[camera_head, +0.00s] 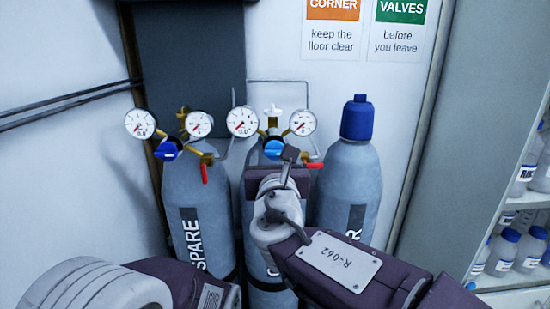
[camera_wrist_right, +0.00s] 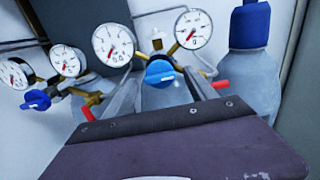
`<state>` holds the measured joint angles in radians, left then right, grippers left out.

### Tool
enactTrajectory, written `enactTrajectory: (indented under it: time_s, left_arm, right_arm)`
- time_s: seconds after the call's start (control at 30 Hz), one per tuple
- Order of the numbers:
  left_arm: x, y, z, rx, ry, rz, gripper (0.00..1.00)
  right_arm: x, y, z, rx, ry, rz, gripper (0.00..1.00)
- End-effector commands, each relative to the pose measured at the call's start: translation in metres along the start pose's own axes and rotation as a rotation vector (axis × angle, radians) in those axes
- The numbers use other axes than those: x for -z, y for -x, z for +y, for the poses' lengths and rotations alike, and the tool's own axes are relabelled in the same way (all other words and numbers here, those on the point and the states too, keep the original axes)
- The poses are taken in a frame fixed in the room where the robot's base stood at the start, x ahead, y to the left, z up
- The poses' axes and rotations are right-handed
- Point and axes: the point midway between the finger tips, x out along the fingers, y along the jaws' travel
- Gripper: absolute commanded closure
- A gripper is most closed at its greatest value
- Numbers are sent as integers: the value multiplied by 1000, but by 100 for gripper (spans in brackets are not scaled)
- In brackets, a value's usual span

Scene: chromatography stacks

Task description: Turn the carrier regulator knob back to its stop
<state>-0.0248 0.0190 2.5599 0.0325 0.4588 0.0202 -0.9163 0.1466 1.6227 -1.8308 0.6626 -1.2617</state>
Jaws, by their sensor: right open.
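The middle cylinder (camera_head: 252,205) carries a regulator with two round gauges and a blue knob (camera_head: 273,149) with a pale mark. Its label is mostly hidden by my right arm; only a first letter like C shows. The blue knob shows near the centre of the right wrist view (camera_wrist_right: 160,73). My right gripper (camera_head: 288,157) is open close in front of this regulator, its grey fingers showing on either side below the knob in the wrist view. Whether they touch the knob I cannot tell. Only my left arm shows, at bottom left; its gripper is out of view.
The SPARE cylinder (camera_head: 195,215) at left has a similar regulator with a blue knob (camera_head: 168,150) and red lever (camera_head: 204,173). A blue-capped cylinder (camera_head: 349,180) stands close at right. Another red lever (camera_head: 314,165) is beside the middle regulator. Bottle shelves (camera_head: 515,281) stand far right.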

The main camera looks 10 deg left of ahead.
Motion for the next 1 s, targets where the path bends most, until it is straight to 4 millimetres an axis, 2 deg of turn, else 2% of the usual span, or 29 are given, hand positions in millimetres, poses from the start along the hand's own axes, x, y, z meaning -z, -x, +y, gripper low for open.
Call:
enactTrajectory:
  time_s: [0.23, 0.4, 0.53, 0.77, 0.87, 0.97, 1.0]
  left_arm:
    - [-2, -14, 0, 0, 0, 0, 100]
    - [-2, -17, 0, 0, 0, 0, 100]
    - [-2, -17, 0, 0, 0, 0, 100]
    - [-2, -16, 0, 0, 0, 0, 100]
    - [-2, -14, 0, 0, 0, 0, 100]
    - [-1, -8, 0, 0, 0, 0, 100]
    - [-1, -6, 0, 0, 0, 0, 100]
  right_arm:
    - [2, 54, 1, -6, -3, -2, 35]
    - [1, 80, 1, -3, -1, -1, 35]
    - [0, 86, 0, -2, 0, -1, 35]
    - [0, 85, -1, 1, 0, 0, 35]
    - [-1, 75, -23, 54, 1, 2, 35]
    - [2, 52, -89, 207, 14, 19, 35]
    - [15, 45, -124, 285, 22, 52, 35]
